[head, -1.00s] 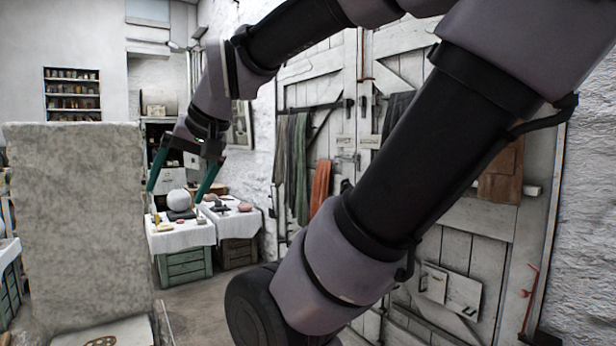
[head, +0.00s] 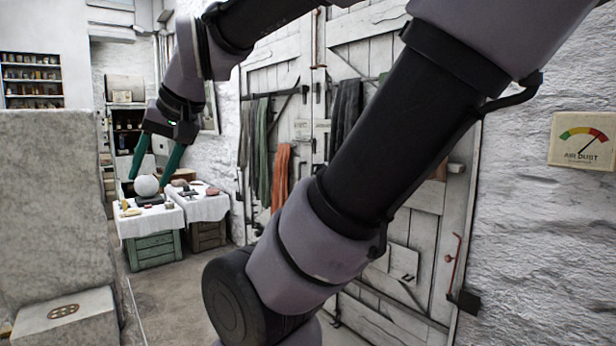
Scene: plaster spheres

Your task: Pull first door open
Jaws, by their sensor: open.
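White plank double doors (head: 402,225) stand in the wall at the centre right, partly hidden behind my arm. They look shut. Dark and orange cloths hang on the left leaf (head: 283,95). A red vertical handle or rod (head: 453,262) shows at the right edge of the right leaf, with a dark fitting below it. My gripper (head: 151,176) is open, its two green fingers apart and pointing down at the upper left. It appears well away from the doors, in front of the view of the far tables. I cannot tell which leaf is the first door.
Two cloth-covered crate tables (head: 150,222) hold a white sphere (head: 146,185) and small items. A large stone block (head: 52,200) stands at left with a low slab (head: 66,318) before it. An air dust gauge (head: 583,141) hangs at right. Floor between block and doors is clear.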

